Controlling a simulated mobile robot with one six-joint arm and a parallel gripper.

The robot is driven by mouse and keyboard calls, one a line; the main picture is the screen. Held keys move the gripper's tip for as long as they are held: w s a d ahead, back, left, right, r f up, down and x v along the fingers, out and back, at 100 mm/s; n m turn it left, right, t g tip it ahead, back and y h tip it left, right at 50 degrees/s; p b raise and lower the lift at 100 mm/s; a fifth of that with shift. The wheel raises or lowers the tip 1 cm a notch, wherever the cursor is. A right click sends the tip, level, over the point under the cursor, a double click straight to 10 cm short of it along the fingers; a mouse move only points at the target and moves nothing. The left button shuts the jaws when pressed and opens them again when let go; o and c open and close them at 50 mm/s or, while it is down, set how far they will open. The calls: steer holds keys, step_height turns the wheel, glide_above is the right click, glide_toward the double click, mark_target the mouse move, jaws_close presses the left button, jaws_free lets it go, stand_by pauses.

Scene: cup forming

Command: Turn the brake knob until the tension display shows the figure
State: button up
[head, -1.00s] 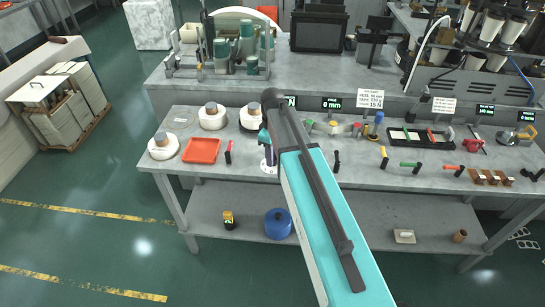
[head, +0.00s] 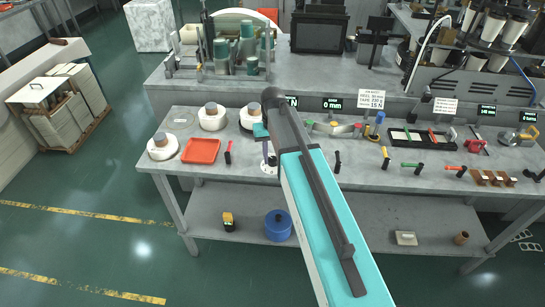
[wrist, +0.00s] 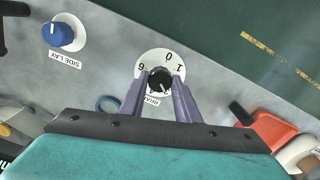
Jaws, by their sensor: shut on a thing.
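The brake knob (wrist: 159,79) is black, with a pale pointer line, and sits on a white dial (wrist: 150,58) marked 6, 0 and 1 in the wrist view. My gripper (wrist: 160,88) has its two purple fingers closed on either side of the knob. A label below the dial is partly covered. In the head view my arm hides most of the knob; the dial's edge shows at the bench front. The tension display (head: 292,102) is mostly hidden behind my arm; only its right end with "N" shows. A white sign (head: 371,98) ends in "15 N".
A blue side lay knob (wrist: 61,33) stands apart on the same panel. A red tray (head: 201,151) and white reels (head: 163,148) stand to the left on the bench. Several hand tools lie to the right. Another display (head: 333,104) reads 0 mm.

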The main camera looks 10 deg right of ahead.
mark_target(272, 159)
steer(key=m, duration=0.5)
steer(key=shift+a, duration=0.1)
stand_by(0.3)
steer(key=o, duration=1)
steer(key=shift+o, duration=0.2)
steer(key=shift+r, duration=0.15)
step_height(272, 159, up, 14)
steer(key=b, duration=0.3)
steer(key=shift+f, duration=0.25)
